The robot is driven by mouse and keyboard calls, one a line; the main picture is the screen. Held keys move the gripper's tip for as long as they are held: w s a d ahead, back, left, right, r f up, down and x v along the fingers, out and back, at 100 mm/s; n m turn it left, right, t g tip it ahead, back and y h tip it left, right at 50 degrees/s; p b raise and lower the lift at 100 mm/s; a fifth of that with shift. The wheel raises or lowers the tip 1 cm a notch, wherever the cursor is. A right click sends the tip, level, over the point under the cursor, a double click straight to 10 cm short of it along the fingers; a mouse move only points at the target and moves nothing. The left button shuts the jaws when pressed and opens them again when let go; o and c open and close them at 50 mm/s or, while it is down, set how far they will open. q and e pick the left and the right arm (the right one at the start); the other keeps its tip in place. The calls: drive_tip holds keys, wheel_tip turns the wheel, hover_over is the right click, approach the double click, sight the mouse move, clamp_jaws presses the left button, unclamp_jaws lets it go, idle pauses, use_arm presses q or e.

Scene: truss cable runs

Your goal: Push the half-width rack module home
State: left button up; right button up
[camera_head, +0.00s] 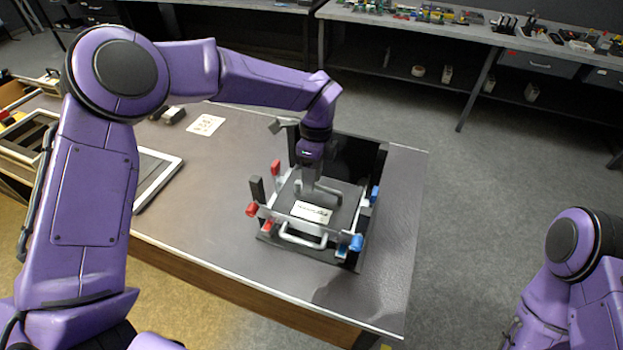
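A dark open-topped rack (374,165) stands on the brown table, with red tabs on its left and blue tabs on its right. A grey half-width module with a white label (311,212) and a grey bar handle (303,239) sits at the near side of the rack. I cannot tell how deep it is seated. My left gripper (320,196) points down over the module, just behind the label. Its grey fingers blend with the grey surface, so contact and opening are unclear. My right gripper is out of view; only part of my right arm shows at lower right.
The table (220,235) is clear left and front of the rack. A white-edged tray (158,178), a paper card (206,125) and a small dark object (173,115) lie farther left. A cluttered workbench (470,32) stands behind, across open floor.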

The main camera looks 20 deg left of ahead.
sight(314, 206)
use_arm(q)
drive_tip(key=shift+s+f, duration=0.2)
drive_tip(key=shift+f, duration=0.5)
drive_tip(key=shift+s+f, duration=0.15)
drive_tip(key=shift+f, duration=0.55)
clamp_jaws()
drive_tip(key=shift+o, duration=1)
unclamp_jaws()
